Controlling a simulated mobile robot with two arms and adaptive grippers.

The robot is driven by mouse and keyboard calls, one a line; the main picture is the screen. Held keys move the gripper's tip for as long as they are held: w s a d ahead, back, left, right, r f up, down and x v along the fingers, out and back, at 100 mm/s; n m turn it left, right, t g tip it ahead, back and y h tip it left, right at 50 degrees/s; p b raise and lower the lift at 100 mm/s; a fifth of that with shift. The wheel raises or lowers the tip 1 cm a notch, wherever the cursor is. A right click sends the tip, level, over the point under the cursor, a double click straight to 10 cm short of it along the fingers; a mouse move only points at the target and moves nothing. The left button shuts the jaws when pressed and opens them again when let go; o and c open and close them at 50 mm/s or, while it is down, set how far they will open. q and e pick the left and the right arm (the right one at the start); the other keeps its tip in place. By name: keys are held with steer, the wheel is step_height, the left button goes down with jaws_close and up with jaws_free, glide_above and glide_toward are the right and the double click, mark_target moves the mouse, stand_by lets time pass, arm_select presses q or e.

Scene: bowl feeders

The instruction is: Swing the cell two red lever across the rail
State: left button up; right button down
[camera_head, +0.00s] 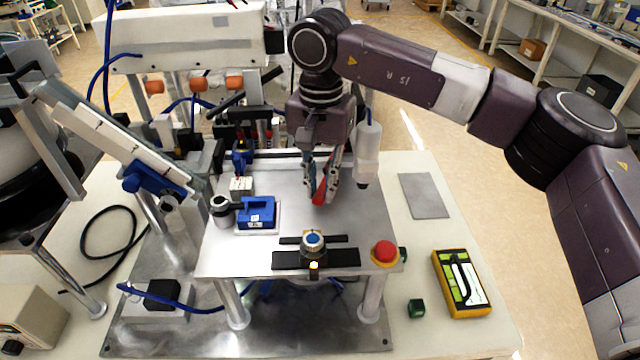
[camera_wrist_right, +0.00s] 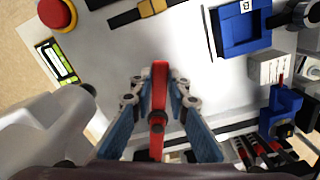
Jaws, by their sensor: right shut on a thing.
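The red lever (camera_wrist_right: 159,85) stands between the two blue-padded fingers of my right gripper (camera_wrist_right: 160,125) in the right wrist view. In the head view a red part of the lever (camera_head: 320,190) shows between the fingers of my right gripper (camera_head: 325,195), over the back right of the raised metal plate (camera_head: 370,220). The right gripper is shut on the lever. The rail (camera_wrist_right: 150,155) is partly hidden behind the gripper. My left gripper is not in view.
A blue block fixture (camera_head: 256,212) sits left of the gripper on the plate. A black bar fixture with a round knob (camera_head: 314,240) and a red mushroom button (camera_head: 384,252) are at the plate's front. A white cylinder (camera_head: 367,150) hangs close right of the gripper.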

steer(key=c, duration=1.8)
jaws_free()
steer(key=shift+c, duration=0.2)
step_height(320, 180, up, 12)
